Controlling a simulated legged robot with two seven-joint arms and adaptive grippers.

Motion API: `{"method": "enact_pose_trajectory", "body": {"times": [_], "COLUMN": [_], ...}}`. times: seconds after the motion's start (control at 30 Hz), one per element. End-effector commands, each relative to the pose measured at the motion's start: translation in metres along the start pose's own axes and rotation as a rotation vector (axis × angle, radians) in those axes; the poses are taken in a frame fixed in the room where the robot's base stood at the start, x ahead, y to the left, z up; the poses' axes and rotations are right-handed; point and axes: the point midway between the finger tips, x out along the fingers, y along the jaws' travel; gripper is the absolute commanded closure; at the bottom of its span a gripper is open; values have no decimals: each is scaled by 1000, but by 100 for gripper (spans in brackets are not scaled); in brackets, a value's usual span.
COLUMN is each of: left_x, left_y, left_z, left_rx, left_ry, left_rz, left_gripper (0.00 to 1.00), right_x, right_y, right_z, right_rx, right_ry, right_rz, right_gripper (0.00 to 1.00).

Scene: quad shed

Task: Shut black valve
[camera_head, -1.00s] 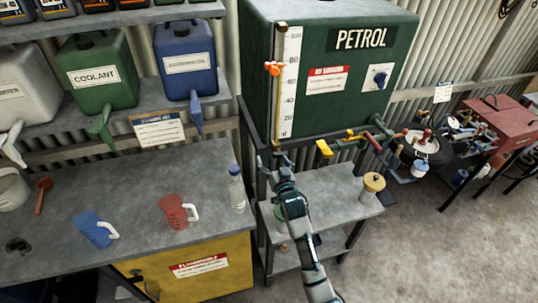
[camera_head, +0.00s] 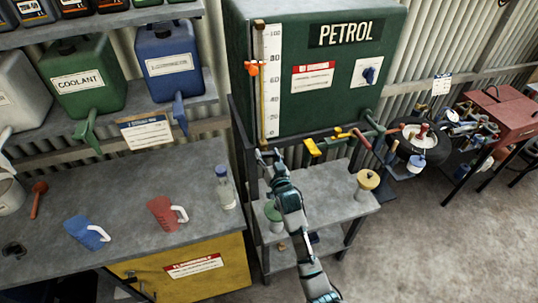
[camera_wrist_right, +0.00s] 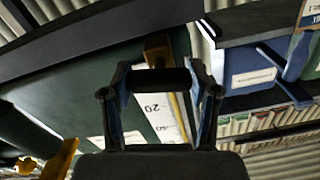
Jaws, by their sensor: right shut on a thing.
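The green petrol tank (camera_head: 300,92) stands at the back with a white level gauge (camera_head: 271,85) on its left corner. My right gripper (camera_head: 269,157) is just under the foot of this gauge. In the right wrist view a short black bar, seemingly the black valve's handle (camera_wrist_right: 158,79), lies crosswise between the fingertips. The right gripper (camera_wrist_right: 160,90) is shut on it. In the head view the gripper hides the black valve. The valve's body and how far it is turned cannot be made out. My left gripper is not in view.
Yellow (camera_head: 312,147) and red (camera_head: 361,138) handles stick out under the tank, right of my gripper. A yellow-topped container (camera_head: 367,183) stands on the grey stand below.

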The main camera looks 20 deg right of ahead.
Motion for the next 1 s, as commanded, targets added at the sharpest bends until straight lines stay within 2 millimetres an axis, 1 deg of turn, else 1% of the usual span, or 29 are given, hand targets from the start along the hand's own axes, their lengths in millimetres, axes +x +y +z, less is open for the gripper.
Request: {"method": "enact_pose_trajectory", "body": {"times": [0.03,0.17,0.3,0.37,0.5,0.67,0.7,0.77,0.8,1.0], "left_x": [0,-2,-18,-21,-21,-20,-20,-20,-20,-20], "left_y": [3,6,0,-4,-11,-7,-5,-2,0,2], "left_z": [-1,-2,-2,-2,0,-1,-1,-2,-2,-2], "left_rx": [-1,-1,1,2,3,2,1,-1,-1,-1], "left_ry": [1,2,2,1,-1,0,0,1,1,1], "left_rz": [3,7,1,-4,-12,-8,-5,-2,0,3], "left_gripper": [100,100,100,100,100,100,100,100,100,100], "right_x": [0,0,1,1,1,1,1,0,0,0], "right_y": [5,6,5,4,4,4,4,5,5,4], "right_z": [-3,-4,-7,-7,-4,-4,-4,-4,-3,-2], "right_rx": [-6,-21,-158,-211,-247,-246,-246,-246,-245,-244], "right_ry": [6,6,4,4,7,7,7,6,5,3], "right_rz": [11,16,15,14,11,12,13,13,13,13], "right_gripper": [75,75,75,75,75,75,33,18,15,15]}}
